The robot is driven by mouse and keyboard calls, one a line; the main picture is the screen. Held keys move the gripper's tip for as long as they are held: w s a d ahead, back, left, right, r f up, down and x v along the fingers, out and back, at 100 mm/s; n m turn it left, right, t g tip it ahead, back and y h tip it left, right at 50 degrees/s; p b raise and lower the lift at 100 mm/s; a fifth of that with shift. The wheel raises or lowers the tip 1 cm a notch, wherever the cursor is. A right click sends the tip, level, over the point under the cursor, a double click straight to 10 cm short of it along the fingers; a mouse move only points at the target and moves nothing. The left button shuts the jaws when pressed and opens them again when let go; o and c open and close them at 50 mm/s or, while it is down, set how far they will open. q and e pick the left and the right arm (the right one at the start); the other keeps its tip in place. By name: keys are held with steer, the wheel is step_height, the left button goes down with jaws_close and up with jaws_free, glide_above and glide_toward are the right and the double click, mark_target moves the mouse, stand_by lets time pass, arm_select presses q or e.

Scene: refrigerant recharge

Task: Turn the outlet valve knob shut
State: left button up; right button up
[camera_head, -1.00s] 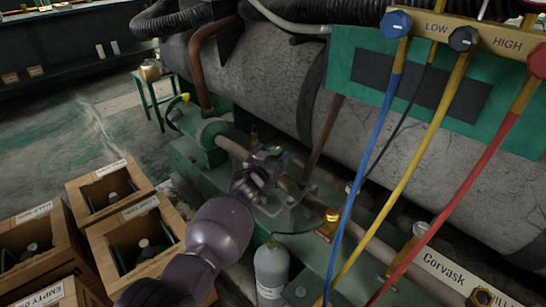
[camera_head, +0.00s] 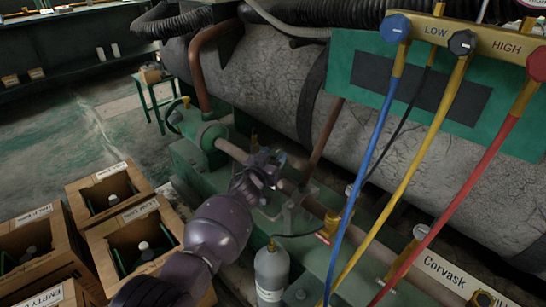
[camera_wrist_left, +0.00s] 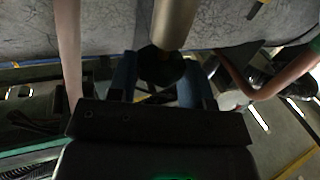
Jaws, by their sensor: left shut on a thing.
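My left gripper (camera_head: 266,163) reaches in from the lower left to the pipework in front of the grey tank. In the left wrist view, its two blue fingers (camera_wrist_left: 160,84) stand on either side of a dark round knob (camera_wrist_left: 163,66), which I take for the outlet valve knob, and are shut on it. A pale pipe (camera_wrist_left: 174,22) runs above the knob. My right gripper is in neither view.
A gauge manifold (camera_head: 462,38) with blue, yellow and red hoses hangs at the right. A grey cylinder (camera_head: 271,272) stands below the pipe.

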arm_select(q)
steer(key=shift+a+r+h, duration=0.1)
steer(key=shift+a+h, duration=0.05)
steer(key=shift+h, duration=0.15)
steer(key=shift+w+m+g+h, duration=0.15)
steer(key=shift+m+g+h, duration=0.45)
steer(key=shift+m+h, duration=0.15)
steer(key=shift+a+f+m+g+h, duration=0.15)
steer(key=shift+f+m+g+h, duration=0.05)
steer(key=shift+m+g+h, duration=0.55)
steer(key=shift+h, duration=0.4)
steer(key=shift+f+m+g+h, duration=0.1)
steer(key=shift+m+g+h, duration=0.5)
steer(key=shift+m+g, duration=0.15)
steer(key=shift+w+m+g+h+b, duration=0.1)
steer(key=shift+m+g+h+b, duration=0.2)
steer(key=shift+b, duration=0.15)
steer(key=shift+a+g, duration=0.1)
steer(key=shift+g, duration=0.2)
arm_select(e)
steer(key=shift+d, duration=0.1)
arm_select(q)
steer(key=shift+m+h, duration=0.25)
steer(key=shift+h, duration=0.15)
